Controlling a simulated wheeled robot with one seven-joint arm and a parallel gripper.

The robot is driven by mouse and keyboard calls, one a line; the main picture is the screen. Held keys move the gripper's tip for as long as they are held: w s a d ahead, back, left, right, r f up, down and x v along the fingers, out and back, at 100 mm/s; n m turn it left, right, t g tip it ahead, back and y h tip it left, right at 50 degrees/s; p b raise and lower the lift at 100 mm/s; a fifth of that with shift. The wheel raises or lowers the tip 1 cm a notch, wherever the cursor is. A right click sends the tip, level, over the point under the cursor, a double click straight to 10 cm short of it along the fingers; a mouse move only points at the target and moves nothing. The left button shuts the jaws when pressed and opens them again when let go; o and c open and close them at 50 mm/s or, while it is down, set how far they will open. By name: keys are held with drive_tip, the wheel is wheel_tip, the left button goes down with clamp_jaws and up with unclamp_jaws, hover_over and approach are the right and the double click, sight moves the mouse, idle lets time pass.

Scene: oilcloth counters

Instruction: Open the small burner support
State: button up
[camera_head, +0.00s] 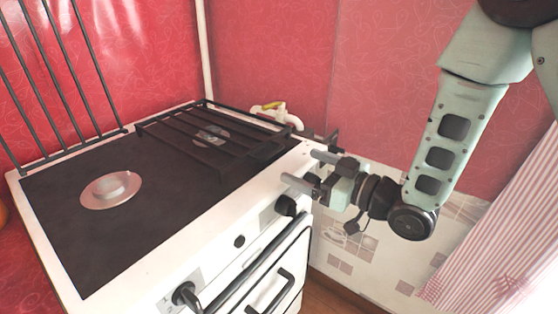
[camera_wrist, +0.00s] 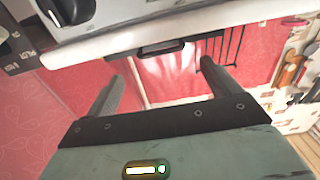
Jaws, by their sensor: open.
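The stove has two dark wire burner supports. The right one (camera_head: 195,140) lies down over the right burner (camera_head: 210,136). The left one (camera_head: 62,80) stands upright against the red wall, leaving the left burner (camera_head: 110,188) uncovered. I take the lying one as the small burner support, though the sizes are hard to compare. My gripper (camera_head: 305,168) is open and empty at the stove's right front corner, apart from the lying support. In the wrist view its two fingers (camera_wrist: 163,76) are spread with nothing between them.
The white stove front has black knobs (camera_head: 187,294) and an oven handle (camera_head: 278,291). A pipe with a yellow valve (camera_head: 270,107) is behind the stove's right back. A striped curtain (camera_head: 500,240) hangs at right. Tiled wall is beside my gripper.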

sight(275, 153)
drive_tip(key=x, duration=0.7)
drive_tip(key=shift+w+a, duration=0.25)
drive_tip(key=shift+c, duration=0.3)
drive_tip(key=c, duration=1)
drive_tip(key=shift+r+p, duration=0.15)
drive_tip(key=shift+p, duration=0.15)
drive_tip(key=shift+c, duration=0.2)
